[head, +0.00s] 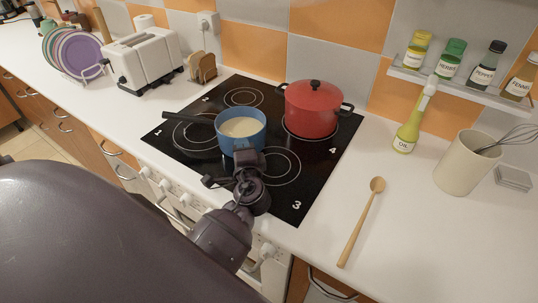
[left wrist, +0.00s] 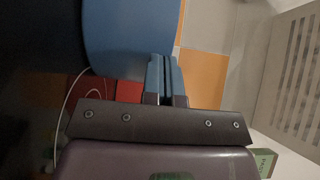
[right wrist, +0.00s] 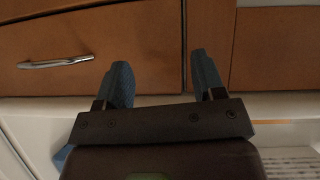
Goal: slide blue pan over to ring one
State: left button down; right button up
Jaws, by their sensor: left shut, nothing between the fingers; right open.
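The blue pan (head: 236,142), with pale contents, stands upright on the black hob (head: 310,186) between the two front rings. Its dark handle (head: 188,117) points left. My left gripper (head: 248,156) is shut and empty at the pan's front-right side. In the left wrist view its fingers (left wrist: 166,75) are beside the blue pan wall (left wrist: 128,35); touching or just apart, I cannot tell. My right gripper (right wrist: 163,80) is open and empty, facing a wooden drawer front.
A red lidded pot (head: 312,110) stands on the back-right ring, close to the blue pan. A wooden spoon (head: 361,222) lies on the counter to the right. A white toaster (head: 145,60) stands behind the hob's left side. The front-left hob area is clear.

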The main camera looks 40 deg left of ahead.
aim_at(210, 125)
pick_arm(q)
jog(key=a, duration=1.1)
jog(key=shift+s, duration=0.35)
jog(key=shift+d, duration=0.2)
jog(key=shift+f, duration=0.1)
